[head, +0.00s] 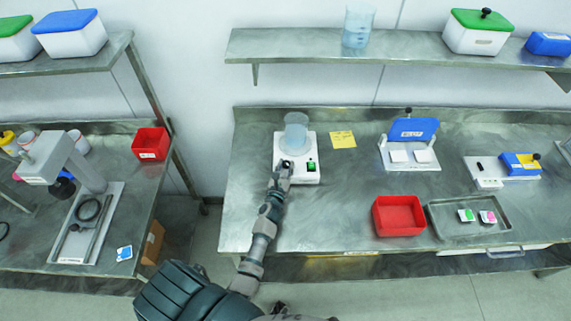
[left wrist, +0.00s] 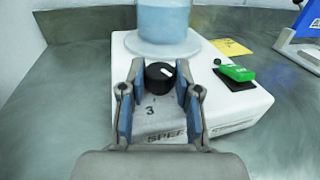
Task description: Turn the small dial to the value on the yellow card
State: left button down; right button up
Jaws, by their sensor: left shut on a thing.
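The white dosing device (head: 309,177) stands on the steel bench with a clear bluish cylinder (head: 296,132) on top. Its small black dial (left wrist: 160,76) has a white pointer mark that tilts to the upper right in the left wrist view. A "3" and part of the word "SPEED" show on the housing below it. My left gripper (head: 286,166) is shut on the dial, with one blue-padded finger on each side, as the left wrist view (left wrist: 158,88) shows. The yellow card (head: 342,139) lies right of the device; its writing is too small to read. My right gripper is not in view.
A green switch (left wrist: 237,72) sits on the device right of the dial. A red bin (head: 399,215) and a metal tray (head: 440,222) with small items stand at the front right. A blue-lidded device (head: 411,130) stands behind them. The bench left of the device is clear.

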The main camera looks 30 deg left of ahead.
pick_arm(q)
jog(key=c, duration=1)
grip_release()
jog(key=shift+o, duration=1)
jog(key=shift+w+f, duration=0.1)
jog(key=shift+w, duration=0.05)
jog(key=v, duration=1.2)
jog(key=shift+d, duration=0.1)
jog(key=shift+f, duration=0.1)
